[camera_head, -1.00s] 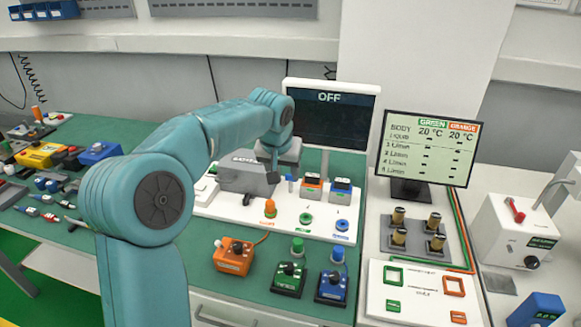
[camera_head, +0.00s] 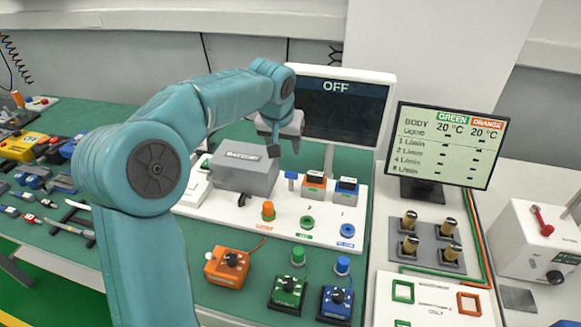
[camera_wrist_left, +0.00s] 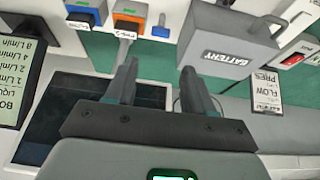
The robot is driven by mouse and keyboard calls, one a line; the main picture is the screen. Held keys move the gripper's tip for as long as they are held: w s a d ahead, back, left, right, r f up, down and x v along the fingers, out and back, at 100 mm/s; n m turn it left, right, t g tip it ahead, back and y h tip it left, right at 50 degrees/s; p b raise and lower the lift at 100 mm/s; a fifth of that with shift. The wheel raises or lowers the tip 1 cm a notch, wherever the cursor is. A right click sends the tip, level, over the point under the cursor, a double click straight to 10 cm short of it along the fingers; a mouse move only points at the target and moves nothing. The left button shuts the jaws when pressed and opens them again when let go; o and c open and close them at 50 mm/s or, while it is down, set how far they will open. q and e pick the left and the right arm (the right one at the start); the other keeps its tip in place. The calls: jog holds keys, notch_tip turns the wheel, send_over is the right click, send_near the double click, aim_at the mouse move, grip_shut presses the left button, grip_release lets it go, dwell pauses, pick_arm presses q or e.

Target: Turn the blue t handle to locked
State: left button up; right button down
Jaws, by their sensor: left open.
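The blue T handle (camera_head: 291,178) stands on the white panel, between the grey battery box (camera_head: 245,172) and the orange-topped module. It also shows in the left wrist view (camera_wrist_left: 160,31), small, beyond the fingertips. Whether it is at locked cannot be read. My left gripper (camera_head: 284,147) hangs above and behind the handle, fingers apart and empty. In the left wrist view the left gripper (camera_wrist_left: 158,68) has a clear gap between its fingers, and the handle lies past that gap, untouched. My right gripper is not in view.
The OFF screen (camera_head: 340,110) stands just behind the gripper. The orange-topped module (camera_head: 314,185) and blue-topped module (camera_head: 346,191) are right of the handle. Orange, green and blue control boxes sit in front.

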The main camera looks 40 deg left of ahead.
pick_arm(q)
jog(key=p, duration=0.1)
send_near(291, 174)
notch_tip(291, 174, down, 2)
jog(key=x, duration=0.2)
jog(key=p+x, duration=0.1)
jog(key=x, duration=0.2)
jog(key=shift+w+a, duration=0.2)
jog(key=shift+w, duration=0.25)
jog(key=shift+a+f, duration=0.1)
jog(key=shift+f, duration=0.25)
jog(key=shift+s+a+f, duration=0.1)
jog(key=shift+s+f, duration=0.05)
jog(key=shift+w+f, duration=0.15)
jog(key=shift+w, duration=0.1)
jog(key=c, duration=0.8)
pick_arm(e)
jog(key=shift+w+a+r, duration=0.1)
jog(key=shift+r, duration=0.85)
